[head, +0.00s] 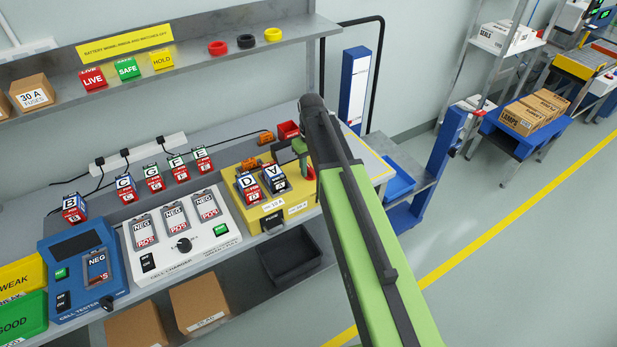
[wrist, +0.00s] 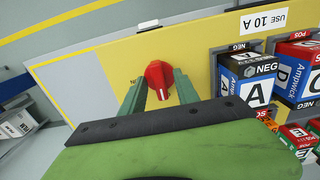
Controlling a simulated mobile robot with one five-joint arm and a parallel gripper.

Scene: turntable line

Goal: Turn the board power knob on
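The power knob (wrist: 158,75) is red with a pale mark and sits on the yellow board (wrist: 205,45) in the wrist view. My gripper (wrist: 160,80) is over the board, with one green finger on each side of the knob. The fingers look apart from the knob, with narrow gaps on both sides. In the head view my gripper (head: 306,160) is at the right end of the yellow board (head: 232,186) and largely covers the knob. I cannot tell which setting the knob's mark points at.
Battery packs D (head: 248,187) and A (head: 273,178) stand in the board close beside my gripper. A white cell charger (head: 205,245) and a blue cell tester (head: 85,300) are to the left. A small red bin (head: 288,130) is behind. A shelf (head: 200,50) runs above.

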